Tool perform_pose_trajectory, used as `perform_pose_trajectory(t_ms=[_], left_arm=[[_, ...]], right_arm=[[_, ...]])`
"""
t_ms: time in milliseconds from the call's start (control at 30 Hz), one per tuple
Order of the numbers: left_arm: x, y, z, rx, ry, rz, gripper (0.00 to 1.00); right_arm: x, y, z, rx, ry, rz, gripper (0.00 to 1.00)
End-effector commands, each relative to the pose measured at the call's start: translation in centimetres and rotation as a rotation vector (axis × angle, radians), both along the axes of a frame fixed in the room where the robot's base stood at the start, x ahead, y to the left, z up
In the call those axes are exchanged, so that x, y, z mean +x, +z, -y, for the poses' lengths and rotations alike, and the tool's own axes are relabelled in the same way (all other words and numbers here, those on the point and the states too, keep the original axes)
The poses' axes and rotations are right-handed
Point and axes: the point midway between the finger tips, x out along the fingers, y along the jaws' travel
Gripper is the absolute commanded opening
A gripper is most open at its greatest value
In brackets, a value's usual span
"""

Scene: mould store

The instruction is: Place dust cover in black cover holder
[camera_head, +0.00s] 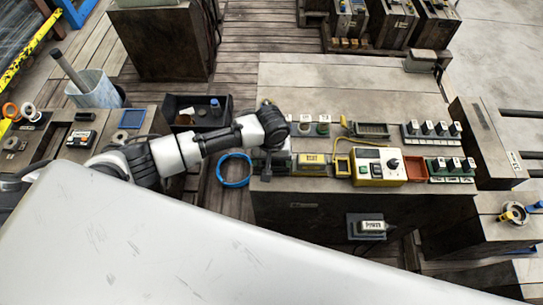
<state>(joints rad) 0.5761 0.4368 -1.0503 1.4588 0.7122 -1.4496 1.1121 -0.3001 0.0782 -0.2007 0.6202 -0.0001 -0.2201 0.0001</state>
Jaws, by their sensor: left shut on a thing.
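My left arm reaches in from the left, and its gripper (267,168) points down at the left front edge of the workbench (330,75). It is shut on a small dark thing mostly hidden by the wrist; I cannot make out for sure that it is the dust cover. A dark slotted holder (372,130) stands on the bench right of the gripper and may be the black cover holder. A black open tray (228,117) stands to the left behind the arm, with small items in it. My right gripper is not in view.
A yellow-labelled box (312,162), a control box with a black knob (380,167), a red-brown tray (416,168) and switch blocks (450,165) line the front of the bench.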

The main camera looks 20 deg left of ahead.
Motion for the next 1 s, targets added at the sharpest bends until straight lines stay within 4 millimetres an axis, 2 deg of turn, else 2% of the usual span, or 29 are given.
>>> perform_pose_trajectory(t_ms=[1000], left_arm=[[0.01,-0.60,0.02,-0.001,-0.001,0.001,0.62]], right_arm=[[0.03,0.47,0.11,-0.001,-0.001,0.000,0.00]])
